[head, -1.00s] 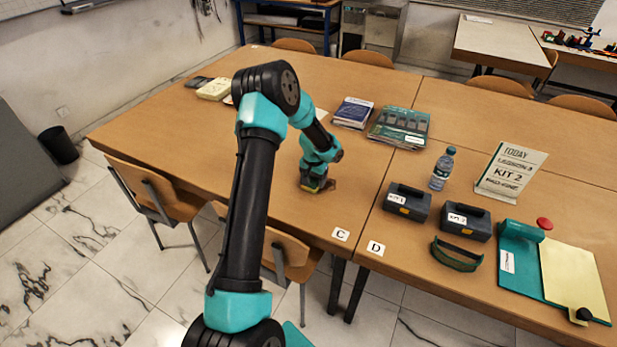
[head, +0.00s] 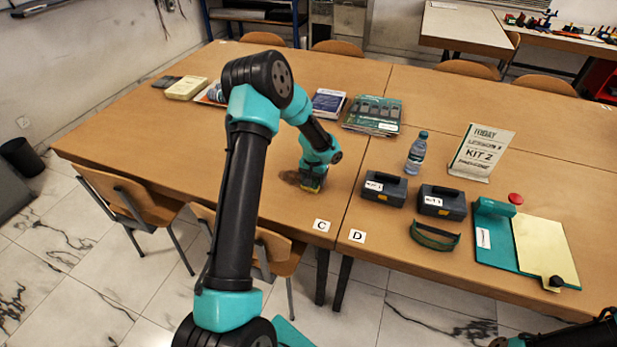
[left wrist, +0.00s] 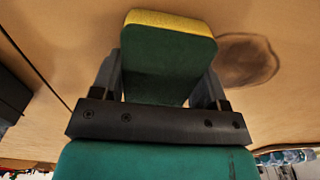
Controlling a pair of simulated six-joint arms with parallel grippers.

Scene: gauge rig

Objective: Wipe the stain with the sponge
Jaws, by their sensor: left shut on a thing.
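My left gripper (head: 313,177) is shut on a sponge (left wrist: 170,55) with a dark green face and a yellow layer. In the head view the sponge (head: 311,185) is small and partly covered by the gripper, low at the tabletop. I cannot tell for sure whether it touches. The brown stain (head: 289,177) shows on the table just left of the sponge. In the left wrist view the stain (left wrist: 248,60) is a brown smudge with a darker rim, beside the sponge. Any part under the sponge is hidden. My right gripper is out of view.
Two dark kit cases (head: 384,188), a bottle (head: 416,153) and green goggles (head: 434,236) stand to the right. Books (head: 372,115) lie behind the gripper. The table's front edge and chairs (head: 130,205) are nearer. The tabletop left of the stain is clear.

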